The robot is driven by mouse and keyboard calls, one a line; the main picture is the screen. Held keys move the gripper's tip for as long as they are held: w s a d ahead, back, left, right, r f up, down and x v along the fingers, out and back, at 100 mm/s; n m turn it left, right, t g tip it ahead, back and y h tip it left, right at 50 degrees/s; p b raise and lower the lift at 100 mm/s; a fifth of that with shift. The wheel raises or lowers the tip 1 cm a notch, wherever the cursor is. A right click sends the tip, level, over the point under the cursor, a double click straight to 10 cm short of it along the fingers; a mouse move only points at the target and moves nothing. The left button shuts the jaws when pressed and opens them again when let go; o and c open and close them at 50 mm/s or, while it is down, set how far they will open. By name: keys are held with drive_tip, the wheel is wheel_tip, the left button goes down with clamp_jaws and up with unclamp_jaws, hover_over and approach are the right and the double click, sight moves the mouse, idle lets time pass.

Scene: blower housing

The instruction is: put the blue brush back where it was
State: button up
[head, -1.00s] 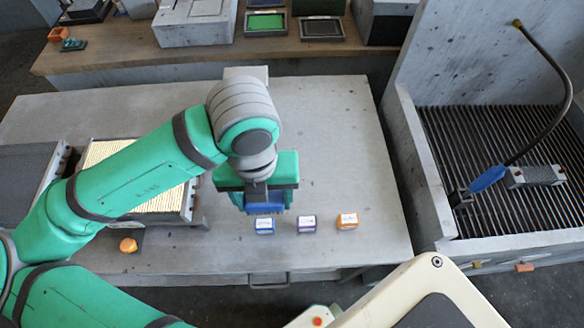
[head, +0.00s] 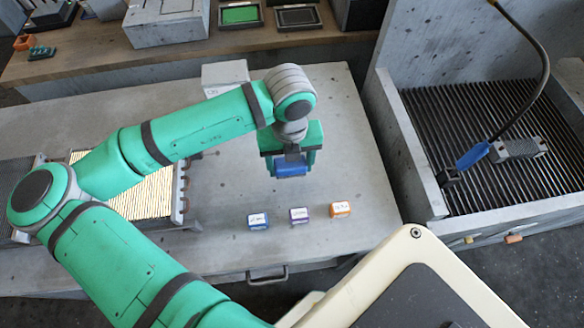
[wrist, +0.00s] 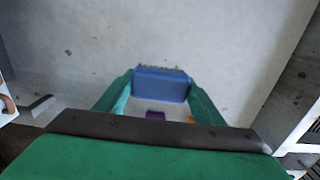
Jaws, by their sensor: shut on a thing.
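My gripper (head: 291,168) is shut on the blue brush (head: 291,169) and holds it above the grey table (head: 340,120). In the wrist view the blue brush (wrist: 160,86) sits between the two green fingers, with its bristle edge toward the top of the picture. How far it is above the table I cannot tell exactly. Three small blocks stand in a row in front of the gripper: a blue one (head: 258,221), a purple one (head: 299,215) and an orange one (head: 340,209).
A lit panel (head: 120,200) lies on the table's left, partly behind my arm. A pale box (head: 225,76) stands at the table's back. At right is a grated basin (head: 470,120) with a blue-handled hose (head: 472,155). The table's right part is clear.

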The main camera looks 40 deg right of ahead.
sight(292, 171)
drive_tip(key=shift+d+f, duration=0.2)
drive_tip(key=shift+f, duration=0.05)
drive_tip(key=shift+w+d+f, duration=0.1)
drive_tip(key=shift+f, duration=0.8)
drive_tip(key=shift+w+d+f, duration=0.1)
drive_tip(key=shift+f, duration=0.8)
drive_tip(key=shift+f, duration=0.15)
drive_tip(key=o, duration=1.2)
wheel_tip(292, 171, up, 12)
drive_tip(key=shift+r, duration=0.2)
drive_tip(key=shift+s, duration=0.1)
